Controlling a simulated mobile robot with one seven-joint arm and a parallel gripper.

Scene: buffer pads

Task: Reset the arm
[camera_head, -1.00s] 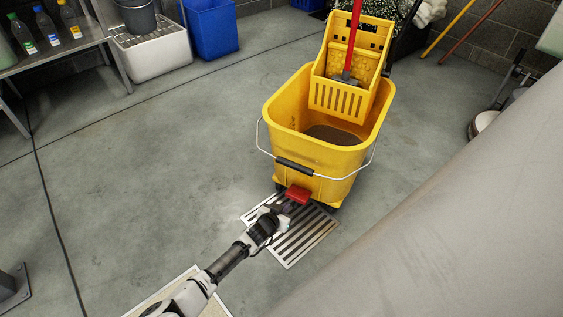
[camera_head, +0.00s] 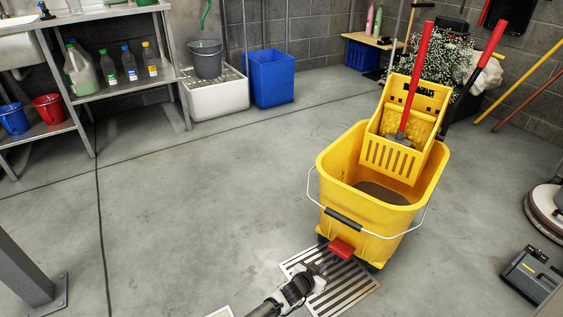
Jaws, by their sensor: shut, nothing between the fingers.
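My gripper (camera_head: 316,272) is low at the bottom centre of the head view, over a slotted metal floor drain. It is small and dark in the picture, shut, with nothing seen in it. My arm comes up from the bottom edge behind it. Just beyond the gripper is a red pedal (camera_head: 341,249) at the lower front of a yellow mop bucket (camera_head: 378,215). A small gap seems to show between the fingertips and the pedal, but contact is hard to judge.
The floor drain (camera_head: 345,297) lies partly under the bucket. A metal shelf (camera_head: 120,87) with bottles stands at upper left, near a white basin (camera_head: 217,98) and a blue bin (camera_head: 272,80). A grey post (camera_head: 25,262) stands at lower left. The floor left of the bucket is clear.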

